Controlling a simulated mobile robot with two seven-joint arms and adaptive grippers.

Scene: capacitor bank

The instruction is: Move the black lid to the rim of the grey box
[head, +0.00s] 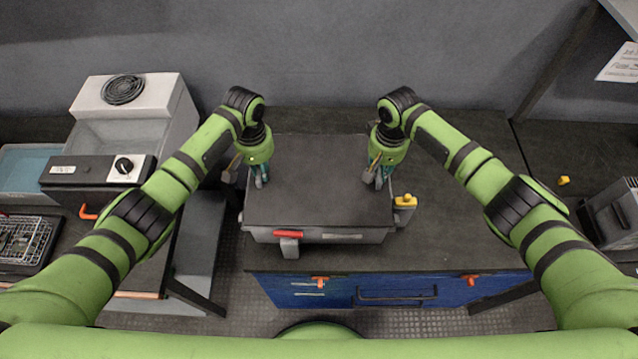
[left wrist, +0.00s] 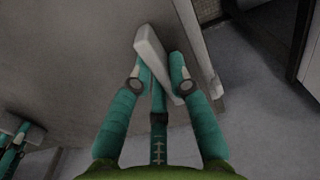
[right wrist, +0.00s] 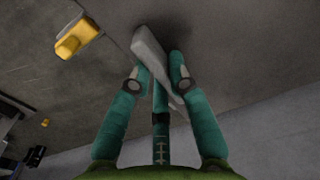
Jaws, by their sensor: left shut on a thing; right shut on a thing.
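The black lid (head: 318,185) is a flat dark panel lying level over the grey box (head: 345,236), whose front wall shows below the lid's front edge. I cannot tell whether the lid touches the rim, which is hidden beneath it. My left gripper (head: 262,179) is shut on a pale grey handle (left wrist: 152,50) at the lid's left side. My right gripper (head: 377,178) is shut on a matching grey handle (right wrist: 150,50) at the lid's right side. In both wrist views the handle sits slanted between the teal fingers.
A red latch (head: 289,235) is on the box front. A yellow-topped part (head: 405,200) stands at the right. The dark worktop (head: 460,220) is clear to the right, above blue drawers (head: 395,290). A grey-white machine (head: 130,120) and a wire basket (head: 25,240) are at the left.

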